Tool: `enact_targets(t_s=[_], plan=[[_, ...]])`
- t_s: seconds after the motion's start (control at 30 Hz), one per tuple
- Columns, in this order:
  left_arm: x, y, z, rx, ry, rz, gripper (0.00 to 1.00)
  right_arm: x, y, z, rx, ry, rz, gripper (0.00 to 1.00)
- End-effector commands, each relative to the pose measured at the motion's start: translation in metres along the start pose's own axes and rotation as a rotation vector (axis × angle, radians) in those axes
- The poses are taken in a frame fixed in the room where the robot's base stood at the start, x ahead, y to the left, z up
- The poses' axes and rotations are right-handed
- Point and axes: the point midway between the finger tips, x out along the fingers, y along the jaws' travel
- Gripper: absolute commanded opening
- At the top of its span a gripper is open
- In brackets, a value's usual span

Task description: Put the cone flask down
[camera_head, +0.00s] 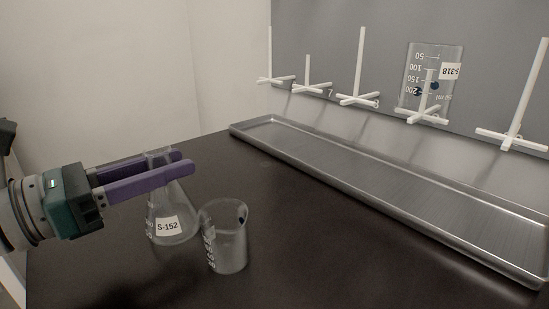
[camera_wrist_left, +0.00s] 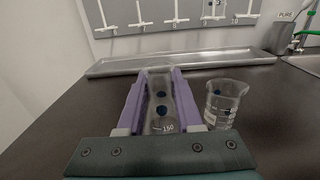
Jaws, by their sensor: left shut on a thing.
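The cone flask (camera_head: 172,222) is clear glass with a white S-152 label. It stands upright at the left of the dark bench in the head view, and its base looks to be at or very near the bench top; I cannot tell if it touches. My left gripper (camera_head: 180,162) has purple fingers and is shut on the flask's neck. In the left wrist view the flask (camera_wrist_left: 160,112) shows between the fingers of the left gripper (camera_wrist_left: 158,90). My right gripper is in neither view.
A clear beaker (camera_head: 226,240) stands just right of the flask, very close to it. A long metal tray (camera_head: 400,196) lies along the wall. White drying pegs (camera_head: 361,70) line the grey board above, one bearing an upside-down beaker (camera_head: 432,75). The bench between beaker and tray is clear.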

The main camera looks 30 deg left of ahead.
Motion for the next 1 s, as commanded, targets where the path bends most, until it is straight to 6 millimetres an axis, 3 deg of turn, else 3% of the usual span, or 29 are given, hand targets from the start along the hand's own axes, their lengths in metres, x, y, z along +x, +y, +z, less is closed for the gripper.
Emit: enact_targets(t_s=[0.23, 0.27, 0.5, 0.83, 1.0], plan=[[0.000, 0.000, -0.003, 0.000, 0.000, 0.000, 0.00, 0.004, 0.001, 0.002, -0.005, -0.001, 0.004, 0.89], [0.000, 0.000, -0.003, 0.000, 0.000, 0.000, 0.35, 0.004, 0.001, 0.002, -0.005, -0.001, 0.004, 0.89], [0.000, 0.000, -0.002, 0.000, 0.000, 0.000, 0.62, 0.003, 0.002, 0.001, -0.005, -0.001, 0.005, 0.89], [0.000, 0.000, 0.003, 0.000, 0.000, 0.000, 0.64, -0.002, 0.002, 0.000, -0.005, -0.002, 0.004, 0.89], [-0.025, 0.000, -0.001, -0.002, 0.004, 0.001, 0.64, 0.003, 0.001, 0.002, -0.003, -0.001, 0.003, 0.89]])
